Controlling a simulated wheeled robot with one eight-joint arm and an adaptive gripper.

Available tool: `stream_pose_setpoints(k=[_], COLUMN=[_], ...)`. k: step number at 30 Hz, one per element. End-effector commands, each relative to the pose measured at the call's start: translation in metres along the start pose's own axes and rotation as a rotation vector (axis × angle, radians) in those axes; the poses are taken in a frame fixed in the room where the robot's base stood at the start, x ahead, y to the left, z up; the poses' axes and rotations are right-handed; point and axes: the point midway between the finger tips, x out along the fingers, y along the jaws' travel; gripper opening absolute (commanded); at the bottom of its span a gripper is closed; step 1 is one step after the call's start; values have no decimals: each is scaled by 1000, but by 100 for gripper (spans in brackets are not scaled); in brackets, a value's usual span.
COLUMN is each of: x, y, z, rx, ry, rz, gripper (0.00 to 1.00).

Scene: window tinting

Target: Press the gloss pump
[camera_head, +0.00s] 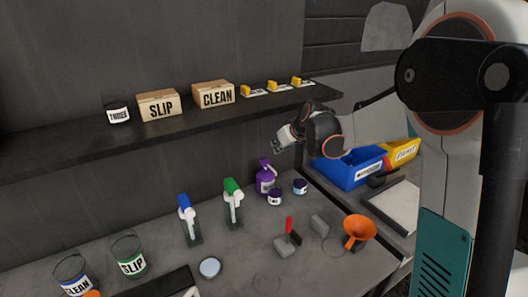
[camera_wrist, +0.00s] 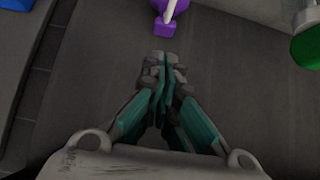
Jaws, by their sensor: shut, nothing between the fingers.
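A purple pump bottle (camera_head: 265,182) stands upright on the grey counter near the wall, with its pump head on top. I take it for the gloss pump; its label is too small to read. In the wrist view its purple top (camera_wrist: 164,28) is at the upper edge, just beyond my fingertips. My gripper (camera_head: 277,147) is above the bottle and slightly to its right in the head view. The wrist view shows the fingers (camera_wrist: 158,60) shut together with nothing between them. I see no contact with the pump.
Two small jars (camera_head: 275,198) (camera_head: 300,187) stand right of the bottle. Green (camera_head: 233,200) and blue (camera_head: 188,215) spray bottles stand to its left. A dark shelf (camera_head: 180,132) with boxes overhangs behind. Blue (camera_head: 348,170) and yellow (camera_head: 402,152) bins are at right.

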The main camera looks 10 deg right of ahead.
Motion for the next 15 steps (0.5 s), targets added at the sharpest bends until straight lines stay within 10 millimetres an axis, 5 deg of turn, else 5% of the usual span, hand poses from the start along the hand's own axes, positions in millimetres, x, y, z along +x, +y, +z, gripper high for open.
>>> stream_pose_setpoints(k=[15], x=[8], y=[2], z=[-1], rx=[-4], ry=[3], rz=[-2], gripper=[0])
